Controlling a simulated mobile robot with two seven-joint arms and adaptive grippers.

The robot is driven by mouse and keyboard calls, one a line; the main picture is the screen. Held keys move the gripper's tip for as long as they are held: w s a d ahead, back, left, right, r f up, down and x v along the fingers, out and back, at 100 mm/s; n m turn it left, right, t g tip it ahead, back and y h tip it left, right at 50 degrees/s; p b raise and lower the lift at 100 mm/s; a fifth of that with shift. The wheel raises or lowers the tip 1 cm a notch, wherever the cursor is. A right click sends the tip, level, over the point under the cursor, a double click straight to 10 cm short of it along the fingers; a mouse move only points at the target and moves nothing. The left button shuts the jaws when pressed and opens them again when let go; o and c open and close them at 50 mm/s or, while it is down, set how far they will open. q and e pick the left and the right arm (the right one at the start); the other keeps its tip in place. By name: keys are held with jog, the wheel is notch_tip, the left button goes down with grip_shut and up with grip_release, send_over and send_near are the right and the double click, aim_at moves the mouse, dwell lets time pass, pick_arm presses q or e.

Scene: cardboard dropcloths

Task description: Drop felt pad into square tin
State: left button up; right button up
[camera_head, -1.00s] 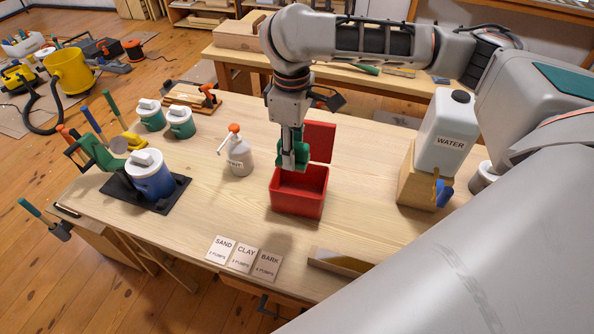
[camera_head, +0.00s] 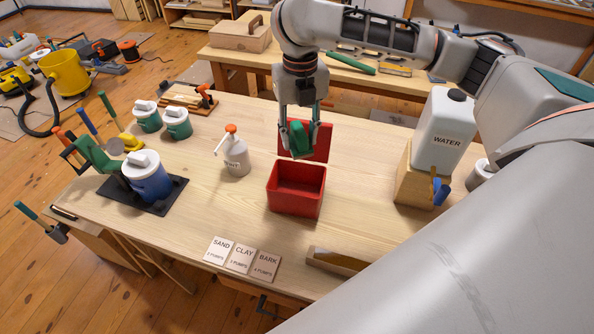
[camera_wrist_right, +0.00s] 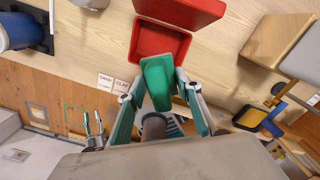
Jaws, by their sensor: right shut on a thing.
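The green felt pad (camera_head: 299,138) is between the fingers of my right gripper (camera_head: 301,128), which is shut on it. The pad hangs in front of the raised red lid, above the back of the tin. The red square tin (camera_head: 296,202) stands open on the workbench, its visible inside empty. In the right wrist view the pad (camera_wrist_right: 157,80) sticks out beyond the fingers (camera_wrist_right: 160,98) and overlaps the near edge of the tin (camera_wrist_right: 136,42). The pad's lower end is above the tin and apart from its floor. My left gripper is not seen in the head view.
The raised lid (camera_head: 321,143) stands at the tin's back. Label cards (camera_head: 241,259) lie in front. Bare bench surrounds the tin.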

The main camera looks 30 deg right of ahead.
jog(key=n, duration=0.4)
jog(key=d+n, duration=0.1)
jog(key=n, duration=0.1)
jog(key=shift+w+d+r, duration=0.1)
jog(key=shift+w, duration=0.15)
jog(key=n, duration=0.5)
jog(key=shift+w+d, duration=0.15)
jog(key=shift+d, duration=0.25)
jog(key=shift+f, duration=2.95)
jog(key=o, duration=1.5)
notch_tip(320, 180, up, 12)
jog(key=shift+r, duration=0.1)
